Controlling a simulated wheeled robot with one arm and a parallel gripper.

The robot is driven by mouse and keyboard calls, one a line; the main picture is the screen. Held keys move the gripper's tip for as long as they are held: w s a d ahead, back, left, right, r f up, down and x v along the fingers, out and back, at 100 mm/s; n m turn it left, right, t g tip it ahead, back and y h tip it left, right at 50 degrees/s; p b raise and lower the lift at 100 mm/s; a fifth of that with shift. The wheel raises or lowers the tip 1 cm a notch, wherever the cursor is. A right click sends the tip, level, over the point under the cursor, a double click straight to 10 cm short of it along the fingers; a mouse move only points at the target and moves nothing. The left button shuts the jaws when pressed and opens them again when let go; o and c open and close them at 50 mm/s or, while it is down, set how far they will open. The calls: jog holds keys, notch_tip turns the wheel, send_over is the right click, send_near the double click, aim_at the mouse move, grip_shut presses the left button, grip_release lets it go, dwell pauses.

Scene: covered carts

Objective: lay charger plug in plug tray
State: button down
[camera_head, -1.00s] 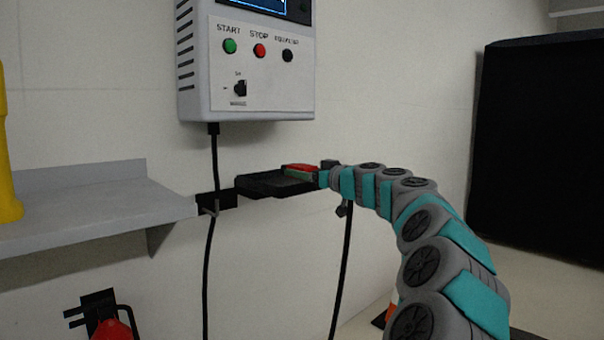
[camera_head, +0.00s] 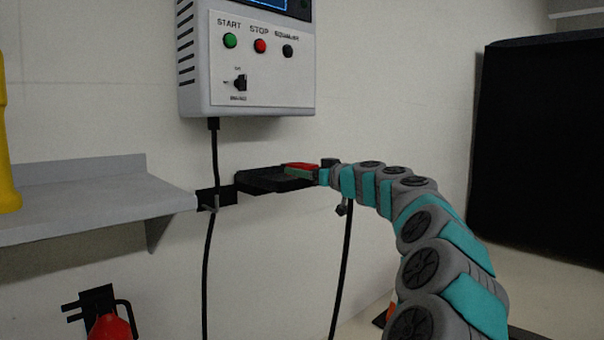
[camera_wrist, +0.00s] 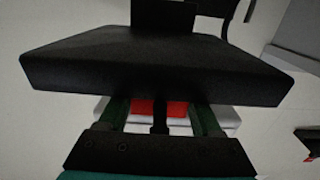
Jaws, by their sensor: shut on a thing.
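The charger plug (camera_head: 301,166) shows as a small red block at the tip of my arm. My gripper (camera_head: 310,173) is shut on it, with a green finger in front of it. In the wrist view the red plug (camera_wrist: 174,108) sits between the two green fingers of my gripper (camera_wrist: 162,112). The black plug tray (camera_head: 265,181) is a flat slab close to the wall, with the plug at its right end. In the wrist view the tray (camera_wrist: 150,65) hides part of the plug. I cannot tell whether plug and tray touch.
A white charger box (camera_head: 250,80) hangs on the wall above. A grey shelf (camera_head: 90,205) is to the left, with a yellow object (camera_head: 8,160). Black cables hang below; a red extinguisher (camera_head: 110,326) is at lower left. A black covered shape (camera_head: 540,150) stands right.

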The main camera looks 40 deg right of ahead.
jog(key=shift+c, duration=1)
grip_release()
jog(key=shift+f, duration=0.35)
jog(key=shift+o, duration=0.7)
jog(key=shift+r, duration=0.1)
jog(key=shift+r+p, duration=0.6)
jog(key=shift+p, duration=0.5)
jog(key=s+b, duration=0.1)
jog(key=s, duration=1.1)
jog(key=shift+d, duration=0.45)
